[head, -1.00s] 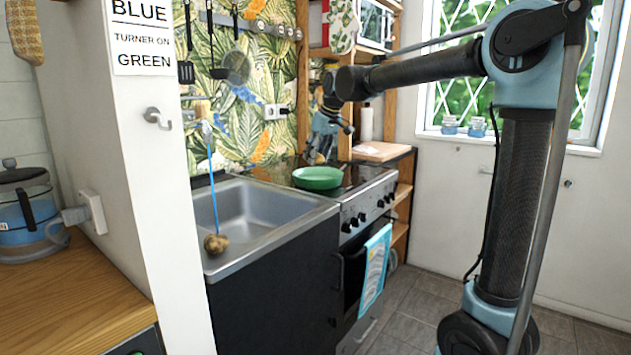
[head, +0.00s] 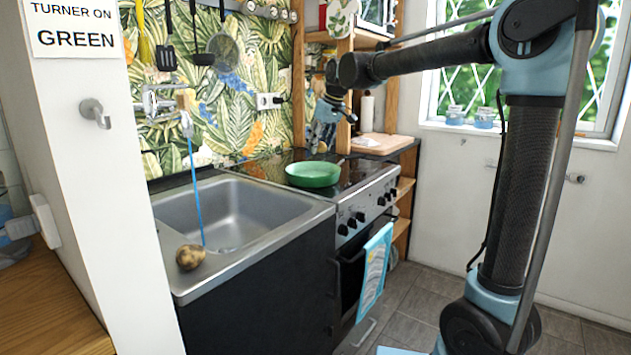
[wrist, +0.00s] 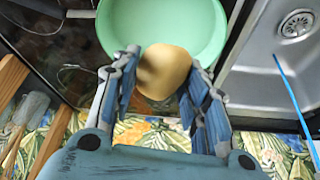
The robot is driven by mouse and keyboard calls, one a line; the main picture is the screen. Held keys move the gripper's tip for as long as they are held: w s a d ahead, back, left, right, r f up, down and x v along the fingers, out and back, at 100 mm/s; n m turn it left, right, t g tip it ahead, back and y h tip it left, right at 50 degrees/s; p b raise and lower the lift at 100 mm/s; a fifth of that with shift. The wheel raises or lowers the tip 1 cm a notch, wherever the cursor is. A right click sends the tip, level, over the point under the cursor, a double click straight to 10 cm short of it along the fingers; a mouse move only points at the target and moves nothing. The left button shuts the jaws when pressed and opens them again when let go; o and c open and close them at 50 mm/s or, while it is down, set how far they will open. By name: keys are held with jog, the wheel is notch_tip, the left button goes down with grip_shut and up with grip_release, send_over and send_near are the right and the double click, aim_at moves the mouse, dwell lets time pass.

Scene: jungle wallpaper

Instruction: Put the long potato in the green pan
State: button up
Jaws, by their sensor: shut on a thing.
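My gripper (wrist: 165,85) is shut on a smooth tan potato (wrist: 163,70), with a finger on either side of it. In the wrist view the potato overlaps the near part of the green pan (wrist: 200,22); its full length cannot be told from this angle. In the head view the green pan (head: 313,180) sits on the stove top, and my gripper (head: 318,145) is above and behind it. Another, brown roundish potato (head: 190,257) lies on the front left rim of the sink.
The steel sink (head: 235,205) is left of the stove (head: 350,195), with a blue stream or strand (head: 196,195) hanging into it. Utensils hang on the leafy wall. A wooden board (head: 375,145) lies right of the stove.

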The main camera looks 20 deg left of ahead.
jog(key=shift+s+a+f, duration=0.1)
jog(key=shift+s+f, duration=0.05)
jog(key=shift+f, duration=4.8)
jog(key=o, duration=1.1)
jog(key=shift+f, duration=0.1)
